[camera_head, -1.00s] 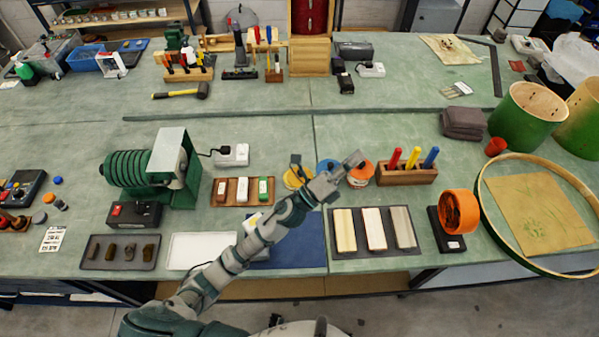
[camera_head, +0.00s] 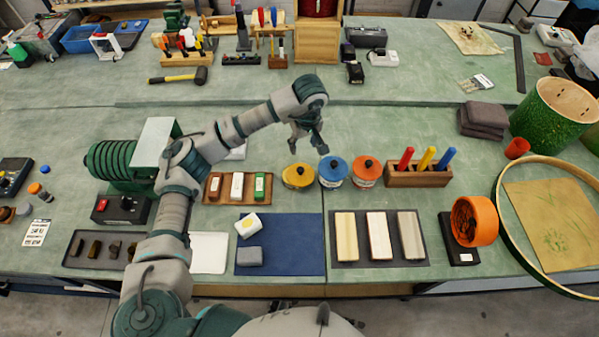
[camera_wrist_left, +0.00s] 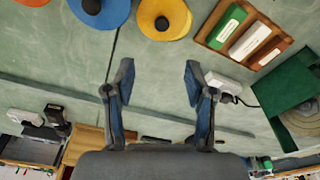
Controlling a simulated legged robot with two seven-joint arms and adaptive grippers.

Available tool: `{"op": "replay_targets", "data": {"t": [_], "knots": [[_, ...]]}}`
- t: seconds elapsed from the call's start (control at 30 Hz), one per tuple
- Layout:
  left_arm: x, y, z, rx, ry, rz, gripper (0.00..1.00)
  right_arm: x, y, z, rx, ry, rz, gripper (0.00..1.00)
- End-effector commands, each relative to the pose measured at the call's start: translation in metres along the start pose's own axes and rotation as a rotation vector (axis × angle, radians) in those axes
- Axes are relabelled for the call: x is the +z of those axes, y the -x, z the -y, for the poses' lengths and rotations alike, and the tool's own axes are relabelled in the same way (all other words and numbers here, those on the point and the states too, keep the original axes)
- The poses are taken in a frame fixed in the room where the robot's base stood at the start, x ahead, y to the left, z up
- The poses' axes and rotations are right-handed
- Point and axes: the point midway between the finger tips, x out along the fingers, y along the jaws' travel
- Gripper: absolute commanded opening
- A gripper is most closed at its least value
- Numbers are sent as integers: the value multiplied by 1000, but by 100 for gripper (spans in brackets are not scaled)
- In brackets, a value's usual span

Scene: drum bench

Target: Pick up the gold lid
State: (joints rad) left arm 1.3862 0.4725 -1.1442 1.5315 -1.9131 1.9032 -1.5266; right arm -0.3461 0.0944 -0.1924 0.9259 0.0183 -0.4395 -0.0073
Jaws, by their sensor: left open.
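The gold lid (camera_head: 298,172) sits on a tin at the left end of a row of three lidded tins on the bench. It has a dark round knob. A blue lid (camera_head: 333,166) is in the middle and an orange-red lid (camera_head: 366,166) on the right. My left gripper (camera_head: 309,147) is open and empty, just beyond the gold lid in the head view. In the left wrist view, the gold lid (camera_wrist_left: 163,16) lies at the top edge, partly cut off, beyond the spread fingertips (camera_wrist_left: 157,73). My right gripper is out of view.
A wooden tray of coloured blocks (camera_head: 238,200) lies left of the tins. A wooden holder with red, yellow and blue markers (camera_head: 418,176) stands right. A blue mat (camera_head: 290,245) lies in front. The bench behind the tins is mostly clear.

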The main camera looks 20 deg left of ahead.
Motion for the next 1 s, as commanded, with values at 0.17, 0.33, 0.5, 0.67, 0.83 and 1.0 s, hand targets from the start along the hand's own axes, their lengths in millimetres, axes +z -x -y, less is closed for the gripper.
{"op": "replay_targets", "data": {"t": [0.17, 0.33, 0.5, 0.67, 0.83, 1.0], "knots": [[-1, -46, 3, 0, 1, 8, 55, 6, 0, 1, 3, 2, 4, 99], [-3, -78, 5, 6, 2, 10, 55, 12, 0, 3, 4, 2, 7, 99], [-3, -92, 6, 8, 2, 9, 55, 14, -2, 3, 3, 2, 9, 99], [3, -111, 6, 4, 1, 10, 55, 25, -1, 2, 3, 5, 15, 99], [7, -135, 5, 3, 1, 8, 55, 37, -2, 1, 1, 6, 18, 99], [6, -144, 5, 6, 0, 6, 55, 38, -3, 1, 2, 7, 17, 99]]}}
